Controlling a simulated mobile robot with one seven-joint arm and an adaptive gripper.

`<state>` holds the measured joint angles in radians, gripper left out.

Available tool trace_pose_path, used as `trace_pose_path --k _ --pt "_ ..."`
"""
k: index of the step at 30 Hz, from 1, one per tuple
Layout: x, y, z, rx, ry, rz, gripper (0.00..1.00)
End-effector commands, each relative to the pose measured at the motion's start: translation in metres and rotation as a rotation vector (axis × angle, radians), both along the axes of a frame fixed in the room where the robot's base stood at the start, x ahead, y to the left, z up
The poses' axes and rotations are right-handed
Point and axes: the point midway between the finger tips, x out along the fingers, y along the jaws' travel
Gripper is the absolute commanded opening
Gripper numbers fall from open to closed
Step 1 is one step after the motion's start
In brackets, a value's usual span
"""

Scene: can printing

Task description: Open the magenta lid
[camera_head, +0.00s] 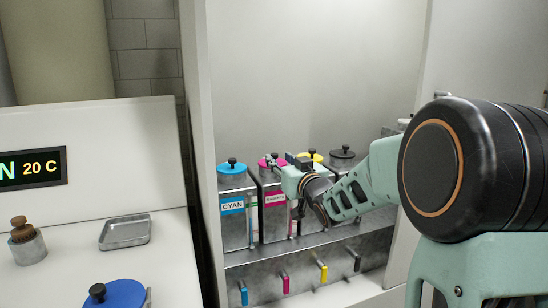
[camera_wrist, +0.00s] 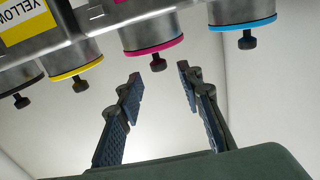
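The magenta lid (camera_head: 264,162) sits on its metal canister, which bears a magenta label (camera_head: 275,198), second from the left in the head view. In the wrist view, which appears upside down, the magenta lid (camera_wrist: 155,48) has a dark knob (camera_wrist: 158,65) and looks closed. My gripper (camera_wrist: 159,75) is open and empty, its fingertips on either side of the knob in the picture. Whether the knob lies fully between the fingers in depth I cannot tell. In the head view my gripper (camera_head: 277,163) is at the magenta lid and partly hides it.
The cyan lid (camera_head: 232,167) is to the left; the yellow lid (camera_head: 310,156) and black lid (camera_head: 343,153) are to the right. Coloured tap handles (camera_head: 285,282) stick out below. The alcove's side wall (camera_head: 199,130) stands left. Space above the canisters is clear.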

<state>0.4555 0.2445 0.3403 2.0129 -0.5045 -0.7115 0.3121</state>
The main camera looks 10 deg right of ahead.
Motion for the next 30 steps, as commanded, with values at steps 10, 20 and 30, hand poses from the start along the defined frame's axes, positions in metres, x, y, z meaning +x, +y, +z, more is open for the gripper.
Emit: trace_pose_path --k 10,20,30 --pt "0.046 0.009 -0.001 -0.001 0.000 -0.001 0.34" --pt "0.053 0.010 0.000 -0.001 0.001 -0.001 0.34" --pt "0.053 0.010 0.000 -0.001 0.000 -0.001 0.06"
